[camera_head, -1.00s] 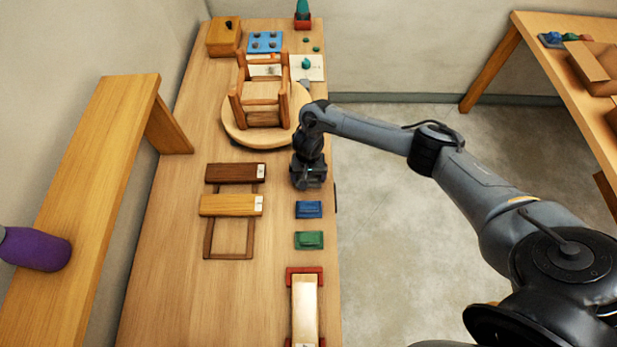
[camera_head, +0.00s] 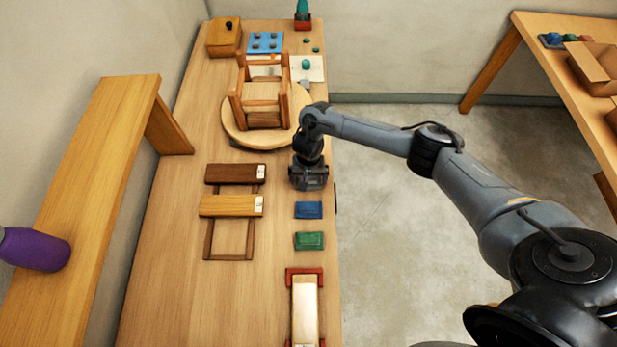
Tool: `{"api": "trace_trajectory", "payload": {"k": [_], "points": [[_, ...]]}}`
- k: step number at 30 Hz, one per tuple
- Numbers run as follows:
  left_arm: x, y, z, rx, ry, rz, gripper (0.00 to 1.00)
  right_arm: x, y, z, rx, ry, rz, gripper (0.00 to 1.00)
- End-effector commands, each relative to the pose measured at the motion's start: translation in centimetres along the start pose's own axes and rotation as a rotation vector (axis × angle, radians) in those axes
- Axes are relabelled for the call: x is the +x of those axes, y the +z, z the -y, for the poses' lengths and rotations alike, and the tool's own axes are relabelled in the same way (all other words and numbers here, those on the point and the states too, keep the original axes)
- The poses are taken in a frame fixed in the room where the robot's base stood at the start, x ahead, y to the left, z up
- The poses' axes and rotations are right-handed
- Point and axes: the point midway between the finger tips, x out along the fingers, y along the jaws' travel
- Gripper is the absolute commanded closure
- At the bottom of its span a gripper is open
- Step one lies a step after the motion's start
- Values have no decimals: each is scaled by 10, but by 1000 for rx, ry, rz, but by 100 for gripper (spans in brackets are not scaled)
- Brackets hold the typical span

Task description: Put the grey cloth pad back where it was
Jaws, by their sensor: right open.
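I cannot make out a grey cloth pad in this view; the spot under my right gripper is hidden. My right gripper (camera_head: 309,186) is open and points down over the right edge of the wooden table (camera_head: 165,255). It is just behind a blue pad (camera_head: 308,210), in line with it and a green pad (camera_head: 309,240). I cannot tell whether its fingers touch anything. A small wooden seat frame (camera_head: 263,104) stands on a round board behind the gripper. My left gripper is not in view.
Dark and light wooden slats (camera_head: 231,206) lie on a frame left of the pads. A pale block in a red holder (camera_head: 304,310) is at the front. A wooden box (camera_head: 224,37) and blue tray (camera_head: 265,42) are at the back. The table's left-front area is clear.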

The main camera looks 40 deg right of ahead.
Motion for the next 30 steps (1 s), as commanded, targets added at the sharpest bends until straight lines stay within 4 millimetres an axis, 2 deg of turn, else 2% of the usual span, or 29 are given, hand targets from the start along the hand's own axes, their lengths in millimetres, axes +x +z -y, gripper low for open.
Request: {"api": "trace_trajectory", "payload": {"k": [10,12,18,22,26,29,30], "points": [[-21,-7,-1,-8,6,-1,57,-63,-1,0,-1,-3,-4,0],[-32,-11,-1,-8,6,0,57,-79,-2,0,-1,-1,-5,0],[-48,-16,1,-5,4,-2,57,-104,-1,0,0,-1,-3,0],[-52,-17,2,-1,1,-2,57,-113,-1,0,-1,-1,-2,0],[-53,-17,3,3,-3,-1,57,-112,4,4,-22,-9,-1,0],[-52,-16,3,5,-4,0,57,-104,20,19,-103,-47,-8,0],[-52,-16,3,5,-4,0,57,-98,31,30,-156,-73,-14,0]]}}
